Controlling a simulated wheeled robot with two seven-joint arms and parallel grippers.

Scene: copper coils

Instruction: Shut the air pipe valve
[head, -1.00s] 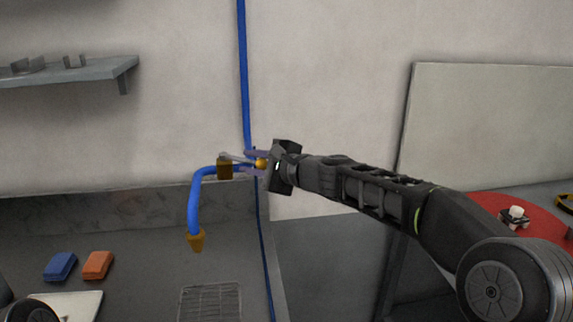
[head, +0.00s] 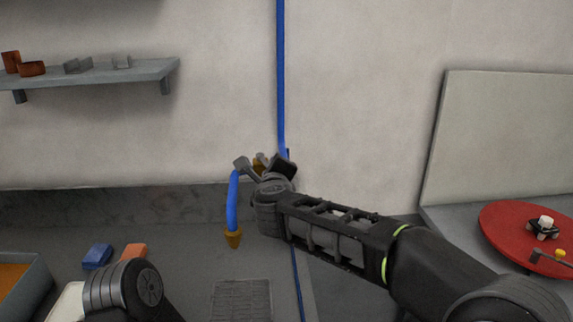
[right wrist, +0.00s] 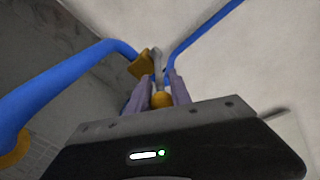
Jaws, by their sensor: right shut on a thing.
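The air pipe is a blue pipe (head: 281,70) running down the wall. Its curved blue outlet (head: 232,205) hangs with a brass nozzle (head: 233,238) at the end. The brass valve body (right wrist: 140,66) and the grey valve lever (right wrist: 156,65), which ends in a yellow ball (right wrist: 162,100), show in the right wrist view. My right gripper (right wrist: 159,92) has its purple fingers on either side of the lever's ball end and is shut on it. In the head view my right wrist hides much of the valve and the fingers. My left gripper is out of view.
A grey shelf (head: 140,72) with small parts is on the wall at left. Blue (head: 97,256) and orange (head: 134,251) blocks and a grille (head: 242,300) lie on the counter below. A red round tray (head: 500,225) stands at far right.

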